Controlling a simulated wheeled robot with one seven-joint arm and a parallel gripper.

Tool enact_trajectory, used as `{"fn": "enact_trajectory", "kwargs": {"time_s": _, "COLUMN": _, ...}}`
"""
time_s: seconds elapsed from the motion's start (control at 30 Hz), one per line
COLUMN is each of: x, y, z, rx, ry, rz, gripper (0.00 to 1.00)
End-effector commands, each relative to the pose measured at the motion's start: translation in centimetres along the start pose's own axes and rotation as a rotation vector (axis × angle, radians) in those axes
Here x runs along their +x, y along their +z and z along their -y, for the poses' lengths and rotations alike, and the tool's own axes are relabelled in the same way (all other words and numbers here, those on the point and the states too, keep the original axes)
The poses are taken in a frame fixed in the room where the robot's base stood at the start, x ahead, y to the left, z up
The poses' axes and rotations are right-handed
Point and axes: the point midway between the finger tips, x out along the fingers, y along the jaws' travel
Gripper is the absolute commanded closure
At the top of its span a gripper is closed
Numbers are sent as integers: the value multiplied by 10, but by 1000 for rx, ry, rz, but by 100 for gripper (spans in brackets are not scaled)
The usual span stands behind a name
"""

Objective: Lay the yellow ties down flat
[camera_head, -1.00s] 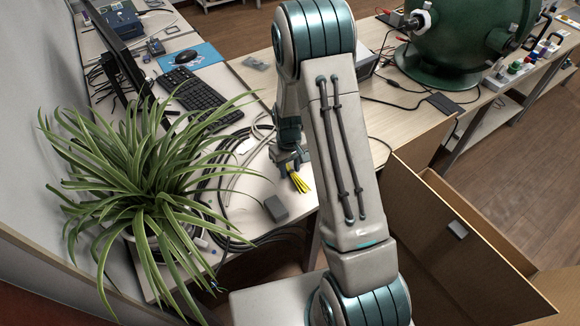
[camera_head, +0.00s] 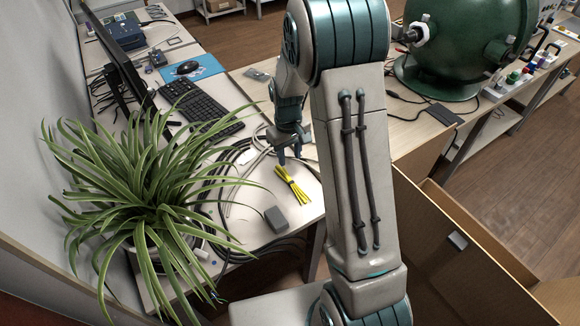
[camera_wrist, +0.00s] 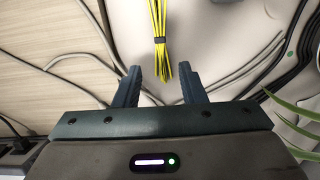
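The yellow ties (camera_head: 292,185) are a bundle with a dark band around the middle, and they lie on the light desk top in the head view. They also show at the top centre of the wrist view (camera_wrist: 158,22), their lower ends spreading toward the gap between my fingers. My gripper (camera_head: 290,160) is just behind the bundle in the head view. In the wrist view my gripper (camera_wrist: 160,85) has its two fingers apart with nothing held between them. The upper end of the bundle is cut off in the wrist view.
Coiled cables (camera_head: 222,165) lie left of the ties. A small grey box (camera_head: 276,218) sits near the desk's front edge. A potted plant (camera_head: 140,200) stands at the left.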

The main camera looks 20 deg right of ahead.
Motion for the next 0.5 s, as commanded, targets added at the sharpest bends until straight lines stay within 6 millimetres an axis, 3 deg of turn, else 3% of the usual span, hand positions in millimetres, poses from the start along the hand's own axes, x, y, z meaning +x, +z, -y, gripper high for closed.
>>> {"fn": "enact_trajectory", "kwargs": {"time_s": 0.27, "x": -29, "y": 2, "z": 1, "rx": 3, "ry": 0, "rz": -5, "gripper": 63}}
{"fn": "enact_trajectory", "kwargs": {"time_s": 0.37, "x": -45, "y": 10, "z": 3, "rx": 19, "ry": 2, "rz": -22, "gripper": 63}}
{"fn": "enact_trajectory", "kwargs": {"time_s": 0.5, "x": -81, "y": 36, "z": 12, "rx": 63, "ry": 6, "rz": -68, "gripper": 63}}
